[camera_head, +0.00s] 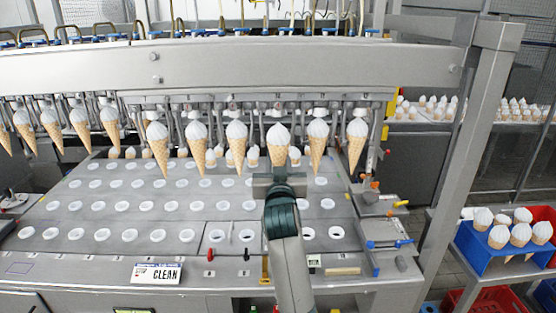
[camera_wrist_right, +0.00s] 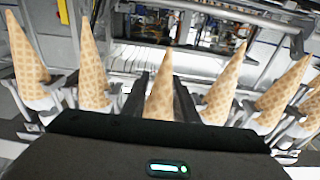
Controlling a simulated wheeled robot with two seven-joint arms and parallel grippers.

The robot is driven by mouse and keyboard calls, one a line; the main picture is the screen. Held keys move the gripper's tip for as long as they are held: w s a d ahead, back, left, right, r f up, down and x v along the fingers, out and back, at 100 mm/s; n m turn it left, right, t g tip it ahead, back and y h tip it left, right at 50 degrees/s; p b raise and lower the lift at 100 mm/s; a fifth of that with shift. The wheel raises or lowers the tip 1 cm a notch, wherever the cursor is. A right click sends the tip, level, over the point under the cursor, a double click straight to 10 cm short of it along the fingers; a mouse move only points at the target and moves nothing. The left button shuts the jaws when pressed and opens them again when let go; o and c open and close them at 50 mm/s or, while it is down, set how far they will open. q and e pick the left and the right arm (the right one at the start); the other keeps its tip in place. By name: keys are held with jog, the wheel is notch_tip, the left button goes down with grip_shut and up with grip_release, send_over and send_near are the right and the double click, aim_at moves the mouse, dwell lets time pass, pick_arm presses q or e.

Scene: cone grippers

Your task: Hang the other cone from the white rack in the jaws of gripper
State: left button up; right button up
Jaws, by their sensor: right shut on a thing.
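My right gripper (camera_head: 279,176) is at the front of the row of machine jaws, shut on a waffle cone with a white top (camera_head: 279,138). In the right wrist view this cone (camera_wrist_right: 158,88) stands between my two dark fingers. Its white top is level with those of the hanging cones beside it (camera_head: 237,135) (camera_head: 318,133), under a small machine gripper (camera_head: 277,108). I cannot tell whether those jaws grip it. Its lower part is hidden behind my gripper in the head view. No white rack is clearly visible. My left gripper is not in view.
Several more cones hang to the left (camera_head: 80,125) under the steel beam (camera_head: 200,65). Below is a metal plate with white-ringed holes (camera_head: 130,205). At the right, several cones stand in a blue holder (camera_head: 490,250). A steel post (camera_head: 465,150) stands between.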

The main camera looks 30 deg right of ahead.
jog(key=shift+w+d, duration=0.3)
jog(key=shift+w, duration=0.25)
jog(key=shift+w+d, duration=0.35)
jog(key=shift+w, duration=0.2)
jog(key=shift+w+d, duration=0.15)
jog(key=shift+w, duration=0.05)
jog(key=shift+b+x, duration=0.4)
jog(key=shift+x, duration=1.35)
jog(key=shift+f, duration=0.55)
dwell(1.6)
jog(key=o, duration=1.2)
jog(key=shift+s, duration=0.15)
